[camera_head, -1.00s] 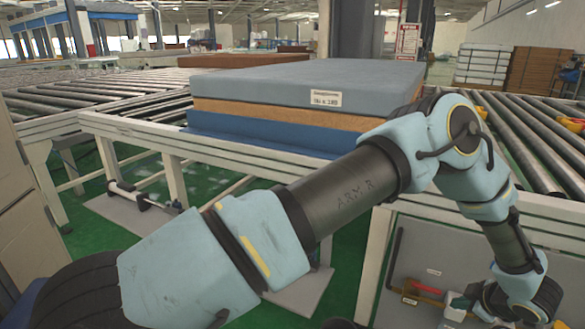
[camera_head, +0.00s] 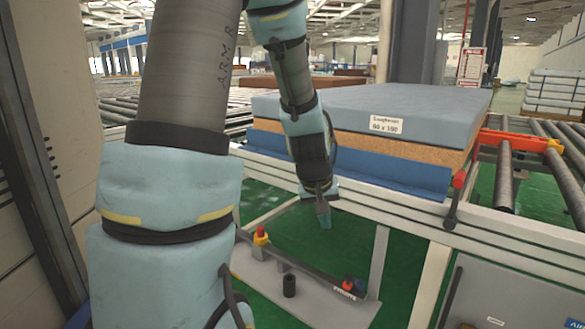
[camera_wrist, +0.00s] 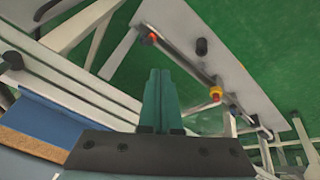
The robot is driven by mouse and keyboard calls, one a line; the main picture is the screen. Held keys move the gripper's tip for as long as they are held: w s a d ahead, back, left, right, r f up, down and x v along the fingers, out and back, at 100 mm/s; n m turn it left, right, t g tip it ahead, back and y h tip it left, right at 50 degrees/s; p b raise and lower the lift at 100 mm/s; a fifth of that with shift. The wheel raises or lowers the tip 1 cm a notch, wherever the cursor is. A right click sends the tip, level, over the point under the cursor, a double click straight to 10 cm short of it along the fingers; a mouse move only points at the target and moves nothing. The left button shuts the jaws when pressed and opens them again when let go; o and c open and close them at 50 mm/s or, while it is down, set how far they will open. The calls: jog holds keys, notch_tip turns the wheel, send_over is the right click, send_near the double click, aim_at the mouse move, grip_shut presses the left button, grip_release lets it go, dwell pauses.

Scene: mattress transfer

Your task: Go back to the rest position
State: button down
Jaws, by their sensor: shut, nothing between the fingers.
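My gripper (camera_head: 323,213) hangs pointing down in front of the conveyor's near edge in the head view. Its teal fingers are together and nothing is between them. In the wrist view the shut fingers (camera_wrist: 158,85) point over the green floor and a low grey plate. The mattress (camera_head: 365,105), grey-blue on top with a tan layer and a blue layer below, lies on the conveyor behind my gripper, and my gripper does not hold it. A white label is on its front side. Part of the mattress is hidden by my forearm.
The white conveyor frame (camera_head: 400,208) runs across the view below the mattress. A red and orange bar (camera_head: 520,140) lies by the rollers at right. A low grey plate (camera_head: 300,303) with a dark rod and a black post is on the green floor (camera_head: 290,235). A beige panel stands close at left.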

jog(key=s+a+r+g+y, duration=0.1)
jog(key=s+a, duration=0.3)
jog(key=a, duration=0.3)
jog(key=s+a+g+y, duration=0.1)
jog(key=s+a, duration=0.4)
jog(key=a, duration=0.2)
notch_tip(320, 180, up, 15)
jog(key=p, duration=1.5)
jog(key=shift+s+a, duration=0.35)
jog(key=shift+f, duration=0.1)
